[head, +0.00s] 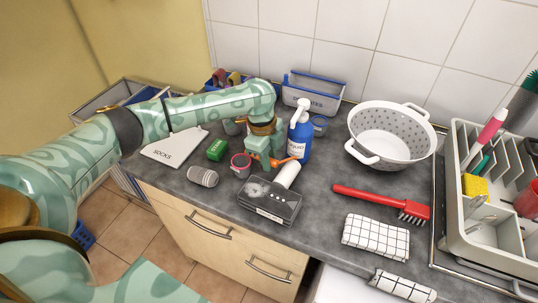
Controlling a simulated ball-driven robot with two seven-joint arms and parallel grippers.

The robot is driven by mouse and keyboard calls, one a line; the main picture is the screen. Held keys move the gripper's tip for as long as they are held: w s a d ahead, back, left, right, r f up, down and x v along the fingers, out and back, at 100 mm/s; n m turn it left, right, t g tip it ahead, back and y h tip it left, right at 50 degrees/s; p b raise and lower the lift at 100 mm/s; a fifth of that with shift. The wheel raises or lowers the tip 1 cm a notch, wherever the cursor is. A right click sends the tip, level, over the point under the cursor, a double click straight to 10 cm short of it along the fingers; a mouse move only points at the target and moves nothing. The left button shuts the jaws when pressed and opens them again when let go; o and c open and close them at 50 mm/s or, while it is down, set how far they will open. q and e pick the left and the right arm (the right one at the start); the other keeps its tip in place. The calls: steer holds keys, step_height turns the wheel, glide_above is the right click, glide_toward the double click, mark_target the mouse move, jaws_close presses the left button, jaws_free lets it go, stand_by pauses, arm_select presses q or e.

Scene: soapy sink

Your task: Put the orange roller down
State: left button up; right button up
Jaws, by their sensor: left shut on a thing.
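My left gripper (262,158) points down over the counter and is shut on the orange roller (286,160). Only a small orange part of the roller shows, at the right of the fingertips. A white cylinder (288,175) is just below it, over the back of a dark grey box (270,200) with a pale label. I cannot tell whether the white cylinder is part of the roller, or whether the roller touches the counter. My right gripper is not in view.
A blue bottle (300,141) with a white pump stands close behind the gripper. A pink cup (240,165), green box (217,149) and grey roll (203,177) are to the left. A white colander (391,137), red brush (382,200) and checked cloth (375,237) are to the right.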

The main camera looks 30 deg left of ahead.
arm_select(q)
steer(key=shift+f, duration=0.1)
steer(key=o, duration=0.9)
steer(key=shift+f, duration=0.15)
steer(key=shift+f+b, duration=0.15)
steer(key=shift+b, duration=0.65)
steer(key=r+p, duration=0.2)
steer(key=r, duration=0.3)
steer(key=a+r+p, duration=0.1)
steer(key=r, duration=0.5)
steer(key=r+p, duration=0.2)
steer(key=r, duration=0.3)
steer(key=shift+w+a+r+p, duration=0.35)
steer(key=shift+w, duration=0.05)
steer(key=shift+f, duration=0.1)
